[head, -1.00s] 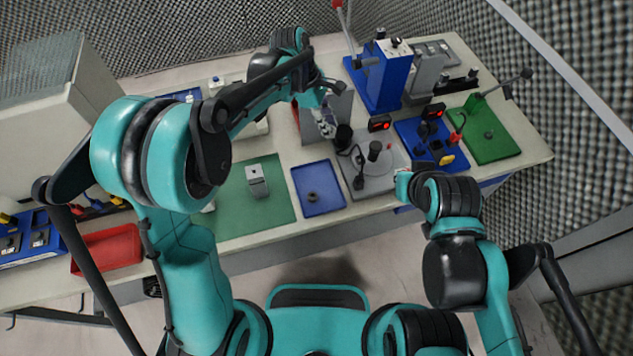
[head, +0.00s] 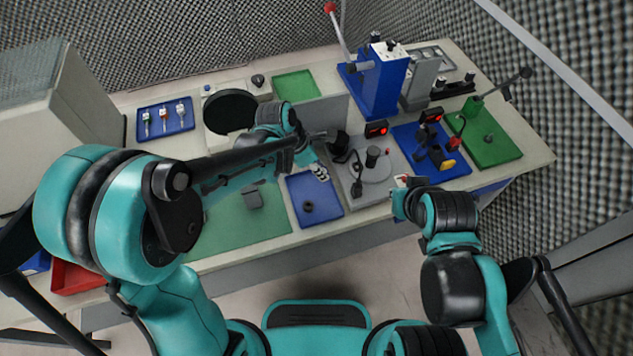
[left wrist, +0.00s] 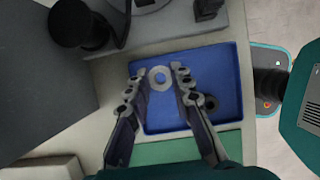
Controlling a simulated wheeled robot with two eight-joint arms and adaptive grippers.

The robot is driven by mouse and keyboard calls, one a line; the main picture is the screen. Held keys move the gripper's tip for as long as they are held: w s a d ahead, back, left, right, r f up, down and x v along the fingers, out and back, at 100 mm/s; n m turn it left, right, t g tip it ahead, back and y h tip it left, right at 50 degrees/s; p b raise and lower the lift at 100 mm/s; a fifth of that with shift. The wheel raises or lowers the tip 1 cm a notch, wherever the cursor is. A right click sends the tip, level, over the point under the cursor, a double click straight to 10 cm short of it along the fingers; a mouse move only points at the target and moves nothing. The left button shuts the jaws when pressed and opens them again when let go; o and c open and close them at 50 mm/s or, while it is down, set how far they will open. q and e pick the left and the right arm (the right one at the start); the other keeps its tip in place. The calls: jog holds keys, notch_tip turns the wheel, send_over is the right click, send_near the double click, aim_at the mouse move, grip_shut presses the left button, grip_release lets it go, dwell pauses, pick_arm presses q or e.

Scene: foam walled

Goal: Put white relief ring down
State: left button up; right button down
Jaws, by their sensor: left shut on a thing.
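My left gripper (head: 320,171) is above the far end of the blue tray (head: 327,210) in the head view. In the left wrist view its two fingers (left wrist: 160,84) are on either side of the white relief ring (left wrist: 160,77), shut on it. The ring is over the blue tray (left wrist: 165,119); any gap below it is hard to judge. A dark ring (left wrist: 210,102) lies in the tray, apart from the white one, and also shows in the head view (head: 308,207). My right gripper (head: 402,186) is near the table's front edge, its fingers unclear.
A grey plate fixture with a black knob (head: 372,157) stands right of the tray. A green mat (head: 240,235) with a grey block (head: 253,199) lies to the left. A grey upright panel (head: 325,110) stands behind. A blue press (head: 380,80) is at the back.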

aim_at(321, 185)
pick_arm(q)
jog(key=shift+s+a+f, duration=0.25)
jog(key=shift+a+f, duration=0.15)
jog(key=shift+a, duration=0.05)
notch_tip(321, 185, down, 4)
jog(key=shift+r+b, duration=0.1)
jog(key=shift+b, duration=0.85)
jog(key=o, duration=0.5)
jog(key=shift+c, duration=0.2)
jog(key=o, duration=0.4)
jog(key=shift+c, duration=0.2)
